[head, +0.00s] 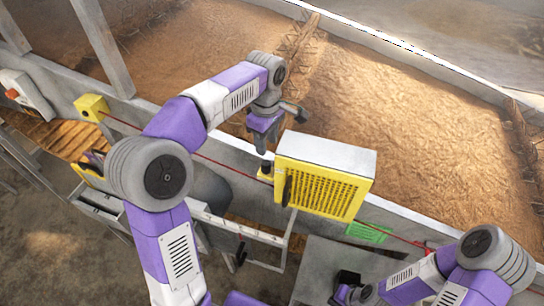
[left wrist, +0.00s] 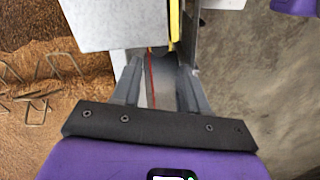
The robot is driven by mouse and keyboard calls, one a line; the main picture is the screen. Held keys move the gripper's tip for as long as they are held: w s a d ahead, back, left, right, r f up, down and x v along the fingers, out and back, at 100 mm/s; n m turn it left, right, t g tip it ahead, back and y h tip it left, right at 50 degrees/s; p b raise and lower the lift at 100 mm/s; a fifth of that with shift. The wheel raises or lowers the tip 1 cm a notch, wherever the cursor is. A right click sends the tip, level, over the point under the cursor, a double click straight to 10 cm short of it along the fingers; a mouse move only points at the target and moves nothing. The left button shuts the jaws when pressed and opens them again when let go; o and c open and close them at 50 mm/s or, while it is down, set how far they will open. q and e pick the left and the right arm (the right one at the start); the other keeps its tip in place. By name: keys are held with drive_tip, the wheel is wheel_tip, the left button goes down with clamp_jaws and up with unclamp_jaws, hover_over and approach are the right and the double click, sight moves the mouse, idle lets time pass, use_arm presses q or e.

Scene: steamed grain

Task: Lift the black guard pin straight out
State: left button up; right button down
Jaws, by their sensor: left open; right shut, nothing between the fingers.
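The black guard pin (head: 266,165) appears as a small dark upright piece on a yellow base, at the wall's top edge beside the yellow guard box (head: 318,190). My left gripper (head: 262,146) is open, pointing down just above the pin. In the left wrist view, my left gripper (left wrist: 160,72) shows its two grey fingers apart, with the grey wall edge and red cord below between them; I cannot make out the pin there. The guard box's pale top (left wrist: 98,24) lies just beyond the fingers. My right gripper (head: 350,290) is shut and empty at the bottom, partly dark.
The red cord (head: 225,165) runs along the wall from a yellow block (head: 91,107). Grain (head: 430,125) fills the bed behind the wall. A black handle (head: 287,188) is on the guard box's front. A green label (head: 367,232) is right of it.

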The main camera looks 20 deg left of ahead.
sight(267, 163)
use_arm(q)
wheel_tip(267, 163, down, 8)
drive_tip(key=shift+r+b, duration=0.2)
drive_tip(key=shift+b, duration=0.25)
drive_tip(key=shift+c, duration=0.2)
clamp_jaws()
